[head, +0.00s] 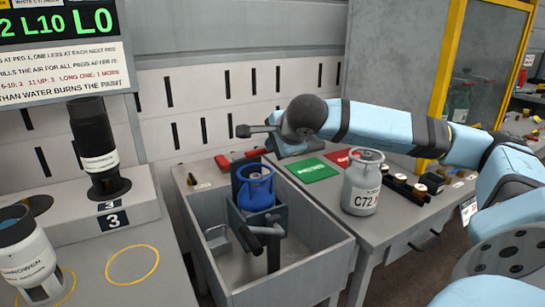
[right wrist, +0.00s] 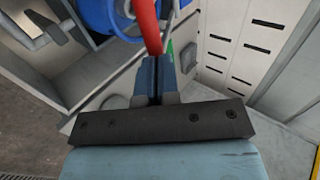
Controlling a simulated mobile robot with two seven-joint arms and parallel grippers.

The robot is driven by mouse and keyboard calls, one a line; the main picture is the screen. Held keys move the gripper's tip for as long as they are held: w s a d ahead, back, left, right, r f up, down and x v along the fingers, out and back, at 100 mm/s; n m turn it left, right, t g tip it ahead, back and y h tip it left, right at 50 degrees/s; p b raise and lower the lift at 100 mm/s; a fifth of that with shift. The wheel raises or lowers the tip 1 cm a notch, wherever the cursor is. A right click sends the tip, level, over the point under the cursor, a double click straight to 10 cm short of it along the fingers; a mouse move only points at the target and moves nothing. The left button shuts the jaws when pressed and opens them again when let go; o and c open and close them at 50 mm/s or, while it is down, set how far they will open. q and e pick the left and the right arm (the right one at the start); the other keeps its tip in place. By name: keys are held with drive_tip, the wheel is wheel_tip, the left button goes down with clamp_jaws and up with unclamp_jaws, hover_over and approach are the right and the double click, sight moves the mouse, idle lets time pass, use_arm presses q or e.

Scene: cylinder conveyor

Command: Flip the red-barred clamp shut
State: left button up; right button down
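My right gripper (head: 268,151) reaches in from the right, close to the bar's right end. Its fingers (right wrist: 155,66) are together at the bar's end; I see no bar between them, and cannot tell whether they touch it. My left gripper is not in view.
A grey-white cylinder marked C72 (head: 361,186) stands on the right table, near a green mat (head: 313,170) and a red mat (head: 340,157). Black-and-white cylinders (head: 97,150) stand at left. A dark handle (head: 270,232) projects below the holder. The bin's front floor is clear.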

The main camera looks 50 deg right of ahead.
use_arm(q)
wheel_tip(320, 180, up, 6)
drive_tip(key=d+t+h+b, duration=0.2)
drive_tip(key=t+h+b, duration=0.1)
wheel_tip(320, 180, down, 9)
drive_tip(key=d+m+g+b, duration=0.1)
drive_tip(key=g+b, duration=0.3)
drive_tip(key=b, duration=0.2)
use_arm(e)
wheel_tip(320, 180, down, 8)
drive_tip(key=s, duration=0.2)
drive_tip(key=shift+a+r, duration=0.15)
drive_tip(key=shift+a, duration=0.15)
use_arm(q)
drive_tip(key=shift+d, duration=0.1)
